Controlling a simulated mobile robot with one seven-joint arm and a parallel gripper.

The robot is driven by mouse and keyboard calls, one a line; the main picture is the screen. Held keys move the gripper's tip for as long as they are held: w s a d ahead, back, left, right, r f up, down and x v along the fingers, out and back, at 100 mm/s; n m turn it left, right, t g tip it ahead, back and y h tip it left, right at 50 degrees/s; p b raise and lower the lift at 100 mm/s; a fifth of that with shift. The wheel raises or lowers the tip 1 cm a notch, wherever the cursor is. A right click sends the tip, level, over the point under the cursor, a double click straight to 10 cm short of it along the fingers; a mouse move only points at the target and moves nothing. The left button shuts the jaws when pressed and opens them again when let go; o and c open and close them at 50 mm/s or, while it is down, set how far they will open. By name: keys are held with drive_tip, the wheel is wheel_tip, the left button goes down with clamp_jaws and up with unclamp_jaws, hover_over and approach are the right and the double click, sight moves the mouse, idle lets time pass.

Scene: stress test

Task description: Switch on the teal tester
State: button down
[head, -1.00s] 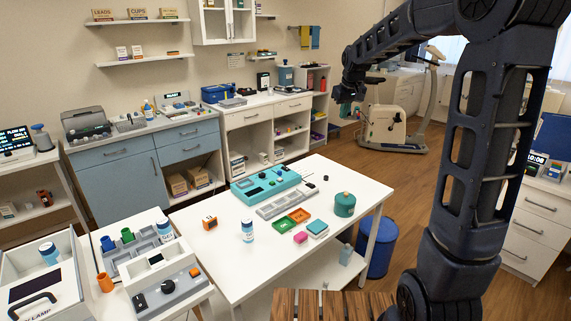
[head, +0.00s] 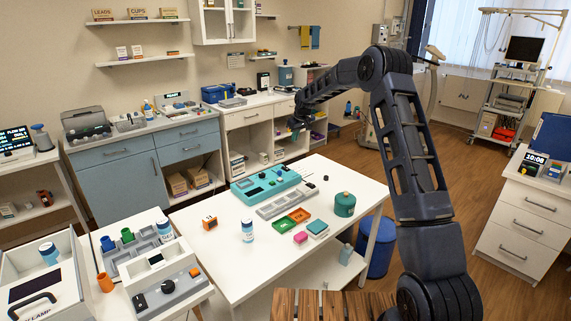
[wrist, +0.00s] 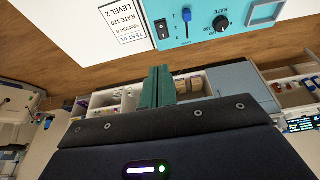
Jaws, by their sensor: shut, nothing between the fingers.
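The teal tester (head: 268,184) stands on the white table in the head view, with dark controls on its top. In the wrist view the tester's teal panel (wrist: 200,36) is at the top edge, upside down. It carries a black rocker switch (wrist: 162,29), a slider with a blue knob (wrist: 186,14) and a black RATE knob (wrist: 220,24). My gripper (head: 295,124) is beyond the table's back edge in the head view, apart from the tester. Its green fingers (wrist: 157,73) are shut and empty in the wrist view. The rocker's position is too small to tell.
A white card (wrist: 119,24) with printed settings lies beside the panel. On the table (head: 215,268) are a grey tray (head: 279,205), orange and green trays (head: 291,221), a green round pot (head: 344,204), a white-capped bottle (head: 247,230) and an orange block (head: 210,223).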

sight(286, 168)
drive_tip(key=x, duration=1.2)
drive_tip(key=a+x, duration=0.1)
drive_tip(key=x, duration=0.5)
